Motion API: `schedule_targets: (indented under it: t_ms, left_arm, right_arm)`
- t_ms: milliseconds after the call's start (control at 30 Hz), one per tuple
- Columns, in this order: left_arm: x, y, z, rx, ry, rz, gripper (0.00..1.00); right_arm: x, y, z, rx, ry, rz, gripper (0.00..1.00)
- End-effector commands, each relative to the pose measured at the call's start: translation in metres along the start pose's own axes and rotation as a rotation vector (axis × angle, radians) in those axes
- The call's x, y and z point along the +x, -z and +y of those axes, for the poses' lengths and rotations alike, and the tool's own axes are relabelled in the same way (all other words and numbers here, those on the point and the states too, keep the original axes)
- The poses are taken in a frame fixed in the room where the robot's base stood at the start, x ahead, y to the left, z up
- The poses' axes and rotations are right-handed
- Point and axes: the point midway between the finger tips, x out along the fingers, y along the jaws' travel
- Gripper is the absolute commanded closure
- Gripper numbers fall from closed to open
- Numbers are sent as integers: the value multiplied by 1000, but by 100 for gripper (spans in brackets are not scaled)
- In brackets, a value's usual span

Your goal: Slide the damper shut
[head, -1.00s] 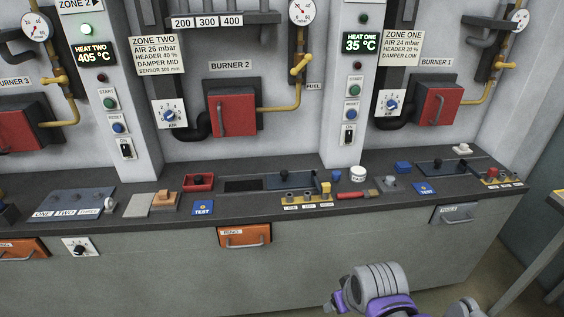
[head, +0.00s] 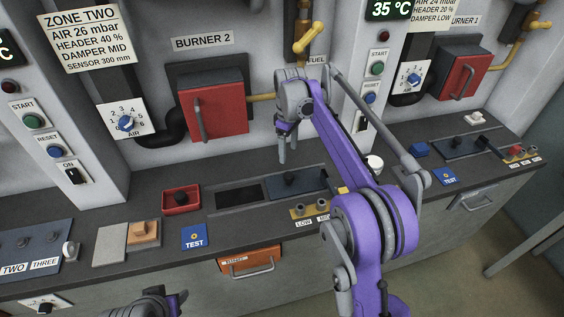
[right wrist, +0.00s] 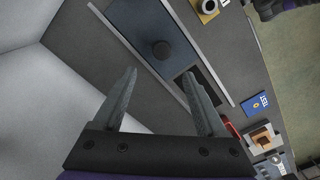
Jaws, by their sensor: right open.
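The damper at the middle of the bench is a blue-grey sliding plate (head: 312,179) with a black knob (head: 290,178). A dark opening (head: 238,195) shows to its left. My right gripper (head: 286,152) is open and empty, pointing down above the plate near the knob. In the right wrist view the knob (right wrist: 160,50) lies ahead of and between the open fingertips (right wrist: 160,78), apart from them. The plate (right wrist: 140,22) lies between pale rails, and the dark opening (right wrist: 182,76) is partly behind one finger. Only a part of my left arm shows at the bottom left; its gripper is not seen.
A red tray (head: 181,200) and blue TEST tile (head: 194,238) lie left of the opening. Low knobs on a yellow strip (head: 300,212) stand in front of the plate. Burner 2's red door (head: 213,112) is behind. Another plate with a knob (head: 470,144) is at right.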

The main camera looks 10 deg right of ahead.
Motion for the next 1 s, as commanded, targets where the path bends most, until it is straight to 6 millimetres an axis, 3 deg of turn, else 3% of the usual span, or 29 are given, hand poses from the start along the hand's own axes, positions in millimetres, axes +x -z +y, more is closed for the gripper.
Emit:
schedule_targets:
  t_ms: [600, 1000]
  left_arm:
    - [6, -8, 0, 0, 0, -8, 50]
    - [6, -8, 0, 0, 0, -8, 50]
  right_arm:
    - [96, 0, 0, 0, 0, 0, 26]
    - [107, 0, 0, 1, -1, 0, 26]
